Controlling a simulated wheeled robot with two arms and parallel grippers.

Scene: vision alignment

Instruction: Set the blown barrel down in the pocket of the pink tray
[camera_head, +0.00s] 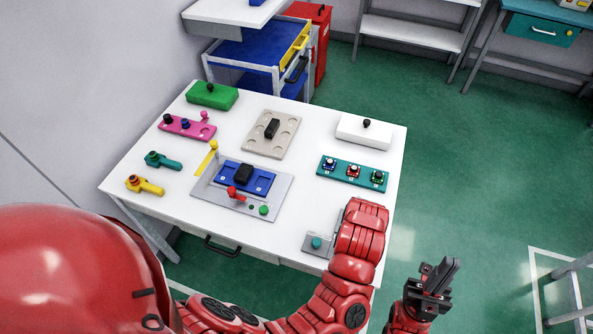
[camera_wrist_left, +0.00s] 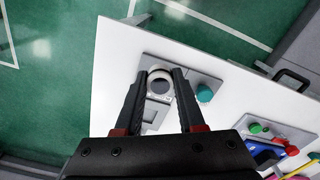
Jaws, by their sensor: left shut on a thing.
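The pink tray (camera_head: 196,130) lies at the table's far left, with a black piece, a blue piece and a pink knob on it. Which pocket is free is too small to tell. In the left wrist view my left gripper (camera_wrist_left: 160,74) is shut on a round barrel (camera_wrist_left: 161,87) with a pale rim and dark centre. The barrel is over the grey plate with the teal button (camera_wrist_left: 204,93); whether it touches the plate is unclear. In the head view my left arm hides that gripper and barrel. My right gripper (camera_head: 440,274) is off the table's right side; its finger gap is unclear.
A teal tray (camera_head: 340,175) holds three ringed barrels. A grey fixture (camera_head: 216,192) with a blue plate, black block and red lever occupies the middle. Yellow (camera_head: 150,188) and teal (camera_head: 168,163) tools, a green box (camera_head: 213,95) and a white box (camera_head: 354,132) stand around.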

